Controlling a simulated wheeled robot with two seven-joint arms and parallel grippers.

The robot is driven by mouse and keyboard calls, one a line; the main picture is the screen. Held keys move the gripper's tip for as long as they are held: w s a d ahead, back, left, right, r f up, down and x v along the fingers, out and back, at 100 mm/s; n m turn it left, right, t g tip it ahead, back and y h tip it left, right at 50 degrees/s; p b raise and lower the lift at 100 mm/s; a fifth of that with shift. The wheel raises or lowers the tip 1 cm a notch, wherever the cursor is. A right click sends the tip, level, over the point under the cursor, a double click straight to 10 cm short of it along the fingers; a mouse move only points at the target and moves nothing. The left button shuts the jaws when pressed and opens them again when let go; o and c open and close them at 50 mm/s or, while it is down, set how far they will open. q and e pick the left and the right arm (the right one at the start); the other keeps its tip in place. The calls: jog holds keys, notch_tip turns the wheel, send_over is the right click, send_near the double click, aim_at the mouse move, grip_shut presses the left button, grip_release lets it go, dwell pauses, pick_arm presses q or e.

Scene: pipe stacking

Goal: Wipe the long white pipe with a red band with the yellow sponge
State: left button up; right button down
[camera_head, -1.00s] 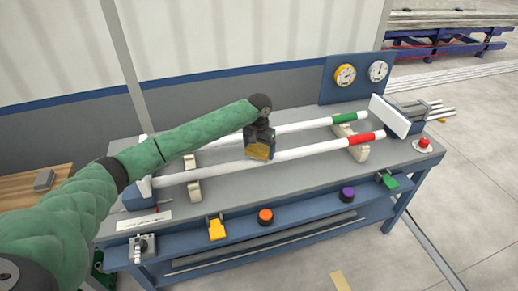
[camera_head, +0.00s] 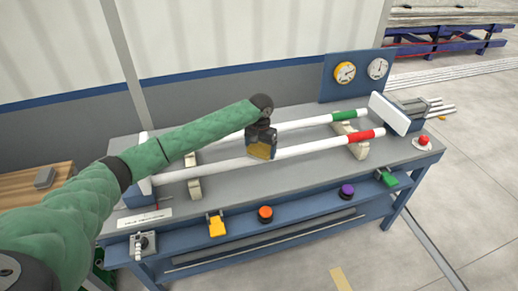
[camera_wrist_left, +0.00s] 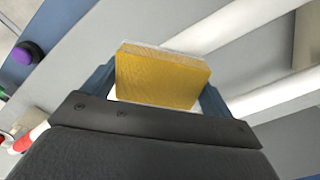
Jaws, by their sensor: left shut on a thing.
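The long white pipe with a red band (camera_head: 313,147) lies on low cream supports on the grey workbench, nearer the front than the other pipe. Its red band (camera_head: 367,136) is toward the right end. My left gripper (camera_head: 261,150) is over the middle of this pipe and shut on the yellow sponge (camera_head: 259,153). The sponge also fills the middle of the left wrist view (camera_wrist_left: 162,78), between the two blue-grey fingers. It covers part of the pipe, and I cannot tell if it touches it. My right gripper is not in view.
A white pipe with a green band (camera_head: 310,122) lies parallel behind. A white end plate (camera_head: 389,114) stands at the right, before a gauge panel (camera_head: 358,76). The front ledge carries an orange button (camera_head: 265,214), a purple button (camera_head: 347,191) and yellow (camera_head: 216,227) and green (camera_head: 387,179) parts.

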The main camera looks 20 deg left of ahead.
aim_at(269, 147)
pick_arm(q)
jog(key=shift+w+d+r+p, duration=0.1)
jog(key=shift+w+d+p, duration=0.2)
jog(key=shift+w+d, duration=0.3)
jog(key=shift+w+d+r+p, duration=0.1)
jog(key=shift+w+d+p, duration=0.25)
jog(key=shift+d, duration=0.45)
jog(key=shift+f+p, duration=0.1)
jog(key=shift+p, duration=0.4)
jog(key=shift+s+a+f+p, duration=0.1)
jog(key=shift+s+a+p, duration=0.45)
jog(key=shift+a+p, duration=0.2)
jog(key=shift+s+a+f+p, duration=0.1)
jog(key=shift+s+a+p, duration=0.45)
jog(key=shift+a+p, duration=0.15)
jog(key=shift+s+a+f, duration=0.15)
jog(key=shift+a+f, duration=0.05)
notch_tip(269, 147, up, 2)
jog(key=shift+a+r+p, duration=0.1)
jog(key=shift+r+p, duration=0.15)
jog(key=shift+p, duration=0.85)
notch_tip(269, 147, up, 4)
jog(key=p, duration=0.3)
jog(key=shift+f, duration=0.15)
